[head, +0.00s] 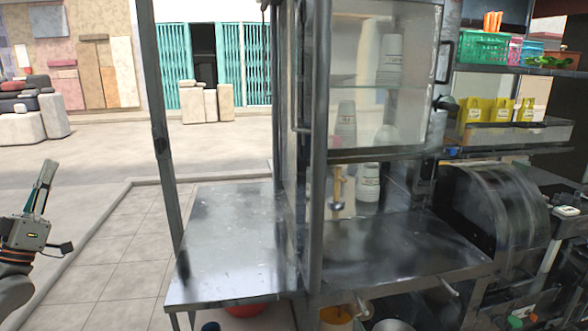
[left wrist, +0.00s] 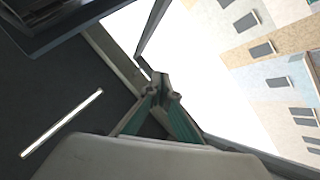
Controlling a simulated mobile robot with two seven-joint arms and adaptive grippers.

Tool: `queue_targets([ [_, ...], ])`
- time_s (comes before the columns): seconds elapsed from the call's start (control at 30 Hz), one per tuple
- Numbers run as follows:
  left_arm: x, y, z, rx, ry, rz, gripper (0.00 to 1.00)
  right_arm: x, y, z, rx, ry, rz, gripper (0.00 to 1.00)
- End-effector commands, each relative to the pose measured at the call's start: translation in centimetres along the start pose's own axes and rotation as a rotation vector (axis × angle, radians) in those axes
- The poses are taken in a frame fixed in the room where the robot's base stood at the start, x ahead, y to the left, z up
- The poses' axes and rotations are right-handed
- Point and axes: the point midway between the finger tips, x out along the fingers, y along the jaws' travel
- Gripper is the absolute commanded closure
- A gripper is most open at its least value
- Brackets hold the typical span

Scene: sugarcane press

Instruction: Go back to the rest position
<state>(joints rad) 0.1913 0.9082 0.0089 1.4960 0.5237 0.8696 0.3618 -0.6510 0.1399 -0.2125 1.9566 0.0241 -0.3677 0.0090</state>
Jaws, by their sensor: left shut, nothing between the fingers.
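My left gripper (head: 45,190) is at the left edge of the head view, over the pavement and well to the left of the metal stand. Its fingers point up and are shut with nothing between them. In the left wrist view, the shut fingertips (left wrist: 160,82) show against a dark roof and a bright sky. My right gripper is in neither view.
The stand's steel counter (head: 228,245) and glass cabinet (head: 385,80) fill the middle, with a thin post (head: 160,130) at the counter's left. The press drum (head: 495,210) is at the right. Open paving (head: 110,250) lies between gripper and counter.

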Motion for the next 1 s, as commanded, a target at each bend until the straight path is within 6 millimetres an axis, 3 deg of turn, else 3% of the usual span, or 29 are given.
queue_targets([
  [0.03, 0.1, 0.3, 1.6, 0.049, -0.05, 0.0, 1.0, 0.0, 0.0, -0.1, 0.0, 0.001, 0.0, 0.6],
  [0.27, -1.0, -1.4, 7.7, 0.356, -0.303, -0.017, 1.0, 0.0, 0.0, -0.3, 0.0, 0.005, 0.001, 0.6],
  [0.37, -2.2, -3.0, 10.4, 0.531, -0.438, -0.024, 1.0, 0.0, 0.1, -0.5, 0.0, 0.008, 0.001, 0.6],
  [0.5, -4.8, -6.6, 13.7, 0.829, -0.656, -0.035, 1.0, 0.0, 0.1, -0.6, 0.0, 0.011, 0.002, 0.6],
  [0.67, -7.8, -10.9, 14.9, 1.131, -0.867, -0.049, 1.0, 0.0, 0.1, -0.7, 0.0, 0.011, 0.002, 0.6],
  [0.87, -11.1, -15.5, 14.1, 1.447, -1.084, -0.073, 1.0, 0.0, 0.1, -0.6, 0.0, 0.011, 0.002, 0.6],
  [1.0, -15.6, -13.0, 18.6, 1.373, -1.13, -0.028, 1.0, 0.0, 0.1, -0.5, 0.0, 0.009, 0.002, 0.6],
])
